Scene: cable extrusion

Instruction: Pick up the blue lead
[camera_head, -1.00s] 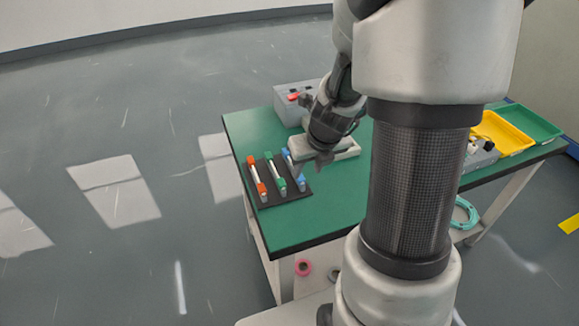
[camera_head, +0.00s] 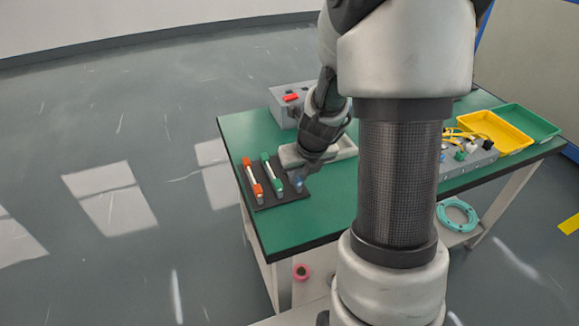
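The blue lead (camera_head: 298,184) is mostly hidden by my gripper. Only a small blue patch shows at the right side of the dark rack (camera_head: 283,202). My gripper (camera_head: 300,176) points down right over the blue lead. Its fingers are small and dark here, and I cannot tell whether they are open or closed around the lead. The green-ended lead (camera_head: 272,175) and the orange-ended lead (camera_head: 252,181) lie side by side in the rack, to the left of my gripper.
A light tray (camera_head: 342,147) lies behind my gripper. A grey box with a red top part (camera_head: 284,102) stands at the back left. A grey unit with cables (camera_head: 468,160), a yellow tray (camera_head: 497,128) and a green tray (camera_head: 527,122) are at right. The green tabletop (camera_head: 300,228) is bare in front.

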